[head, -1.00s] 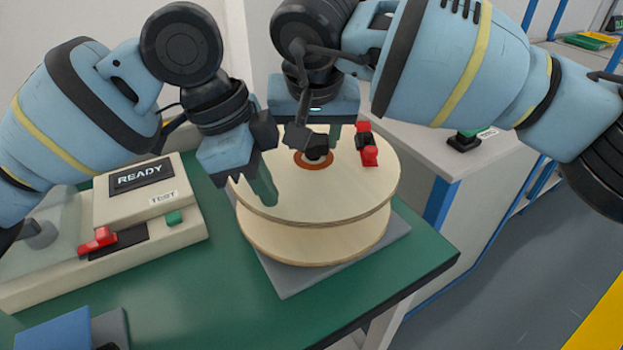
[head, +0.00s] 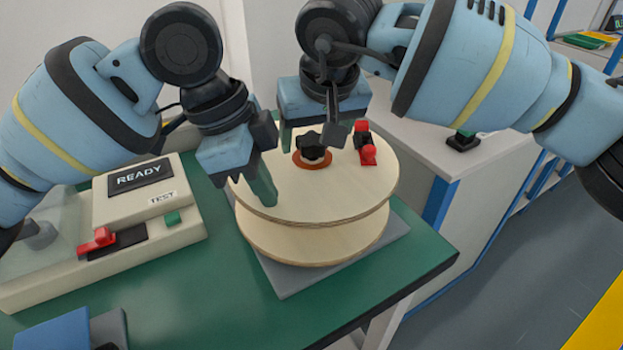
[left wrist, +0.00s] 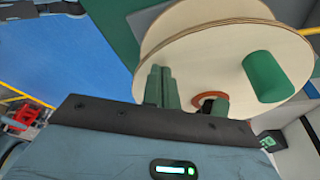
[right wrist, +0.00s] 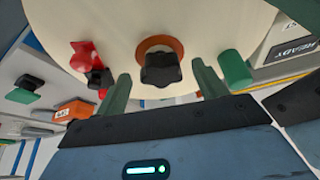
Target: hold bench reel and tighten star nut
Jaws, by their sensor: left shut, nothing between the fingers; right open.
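The bench reel (head: 330,205) has two pale wooden flanges and stands upright on a grey plate on the green bench. The black star nut (head: 310,147) sits at its centre over an orange ring; it shows clearly in the right wrist view (right wrist: 160,70). My left gripper (head: 265,190) is shut and empty, its fingertips at the reel's left side; I cannot tell if they touch. In the left wrist view its fingers (left wrist: 162,88) are together. My right gripper (head: 316,133) is open over the reel's far part, with the nut between and beyond its fingers (right wrist: 163,88) in its wrist view.
A red-handled piece (head: 366,150) sits on the top flange, right of the nut. A beige tester (head: 150,195) reading READY stands left of the reel. A pale cabinet (head: 425,140) is behind right.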

